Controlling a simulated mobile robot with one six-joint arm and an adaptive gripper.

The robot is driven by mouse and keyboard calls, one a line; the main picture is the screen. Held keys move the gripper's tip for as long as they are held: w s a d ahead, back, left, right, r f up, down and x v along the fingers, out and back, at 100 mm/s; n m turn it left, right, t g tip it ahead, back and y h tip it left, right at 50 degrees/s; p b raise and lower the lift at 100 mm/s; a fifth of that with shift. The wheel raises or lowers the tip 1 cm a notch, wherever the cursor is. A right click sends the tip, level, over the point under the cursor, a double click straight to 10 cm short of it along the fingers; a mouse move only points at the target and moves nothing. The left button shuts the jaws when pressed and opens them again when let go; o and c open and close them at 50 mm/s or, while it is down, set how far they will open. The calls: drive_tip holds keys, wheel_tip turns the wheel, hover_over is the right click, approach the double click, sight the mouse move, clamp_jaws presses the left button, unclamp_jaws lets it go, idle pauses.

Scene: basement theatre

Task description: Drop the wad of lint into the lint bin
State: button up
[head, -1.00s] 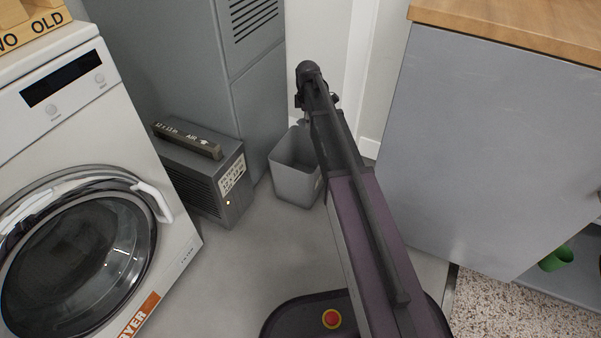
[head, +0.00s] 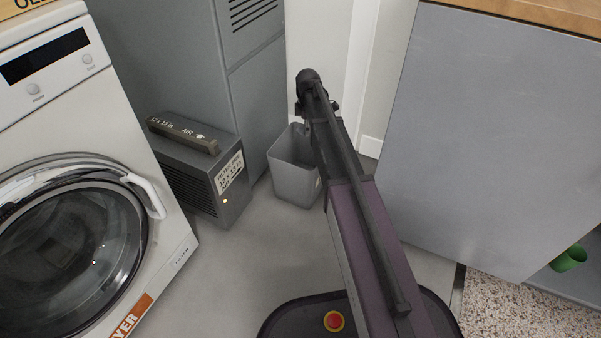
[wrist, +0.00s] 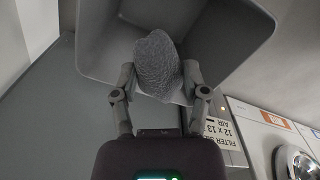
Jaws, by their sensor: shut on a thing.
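The wad of lint, a grey fuzzy oval lump (wrist: 157,66), is held between the two fingers of my gripper (wrist: 158,82) in the wrist view. The lint bin, a grey open-topped bin (head: 291,181), stands on the floor in the head view, partly behind my arm. In the wrist view the bin's rim and inner wall (wrist: 232,45) show beyond the wad, which lies across its opening in the picture. How high the wad is above the rim I cannot tell. In the head view my arm hides the wad and most of the gripper.
A grey filter box (head: 200,172) stands left of the bin, with a dryer (head: 80,190) farther left. A tall grey cabinet (head: 255,95) rises behind. A grey counter unit (head: 490,140) stands at the right. A green cup (head: 569,259) is on a low shelf.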

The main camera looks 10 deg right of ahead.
idle(0.3)
drive_tip(key=o, duration=0.8)
drive_tip(key=shift+s, duration=0.1)
drive_tip(key=s+r+m+p, duration=0.8)
drive_tip(key=s+r+p, duration=0.3)
drive_tip(key=s, duration=0.4)
drive_tip(key=s+r+m+p, duration=0.8)
drive_tip(key=s+r+p, duration=0.4)
drive_tip(key=s, duration=0.2)
drive_tip(key=r+p, duration=3.6)
drive_tip(key=shift+a+r, duration=0.15)
drive_tip(key=shift+a, duration=0.05)
